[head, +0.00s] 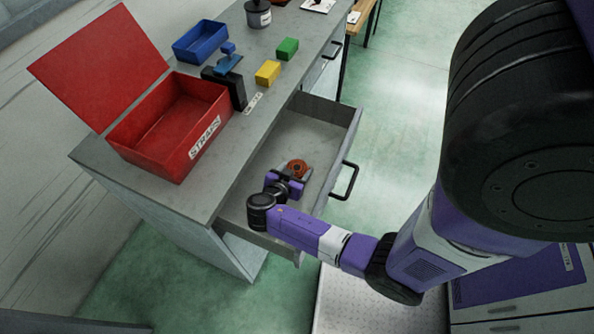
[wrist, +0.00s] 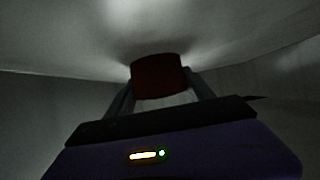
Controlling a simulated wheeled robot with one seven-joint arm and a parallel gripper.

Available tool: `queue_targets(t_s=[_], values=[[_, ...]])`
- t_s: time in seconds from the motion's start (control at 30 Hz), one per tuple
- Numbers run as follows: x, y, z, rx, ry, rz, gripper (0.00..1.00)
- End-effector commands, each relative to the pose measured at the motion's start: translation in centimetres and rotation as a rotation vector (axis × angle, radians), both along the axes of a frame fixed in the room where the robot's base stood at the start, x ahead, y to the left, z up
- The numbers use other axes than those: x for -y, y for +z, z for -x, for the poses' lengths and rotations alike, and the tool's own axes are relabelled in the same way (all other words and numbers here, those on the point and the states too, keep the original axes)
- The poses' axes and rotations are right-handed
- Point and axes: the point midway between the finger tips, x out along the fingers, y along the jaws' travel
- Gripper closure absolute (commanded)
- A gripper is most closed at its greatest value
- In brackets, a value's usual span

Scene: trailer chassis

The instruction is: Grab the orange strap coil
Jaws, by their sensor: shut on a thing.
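The orange strap coil (head: 297,168) is in the open drawer (head: 322,137) of the grey workbench. My gripper (head: 293,174) reaches into the drawer and is shut on the coil. In the wrist view the coil (wrist: 157,76) looks dark red and sits between the two fingertips of my gripper (wrist: 158,84). The drawer floor shows close behind it. I cannot tell whether the coil touches the floor.
An open red box (head: 152,147) labelled STRAPS stands on the bench, its lid raised. A blue bin (head: 201,41), a yellow block (head: 267,73), a green block (head: 287,49) and a black stand (head: 236,90) are nearby. Drawer walls surround my gripper.

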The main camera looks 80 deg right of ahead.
Motion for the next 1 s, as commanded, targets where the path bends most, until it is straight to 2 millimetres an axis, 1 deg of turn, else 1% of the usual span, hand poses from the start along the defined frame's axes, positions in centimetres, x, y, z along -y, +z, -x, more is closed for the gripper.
queue_targets(t_s=[0.03, 0.07, 0.37, 0.47, 0.57, 0.67, 1.0], values=[[0.0, 0.0, 0.0, 0.000, 0.000, 0.000, 0.86], [0.0, 0.1, 0.0, 0.000, 0.000, 0.001, 0.88], [0.0, 0.3, 0.0, 0.000, 0.001, 0.001, 0.88], [0.0, 0.8, -0.1, 0.002, 0.000, 0.002, 0.88], [0.0, 1.8, 0.0, 0.002, -0.001, 0.004, 0.88], [0.0, 3.6, 0.0, 0.005, 0.000, 0.003, 0.88], [0.0, 13.0, -0.1, 0.008, -0.001, 0.003, 0.88]])
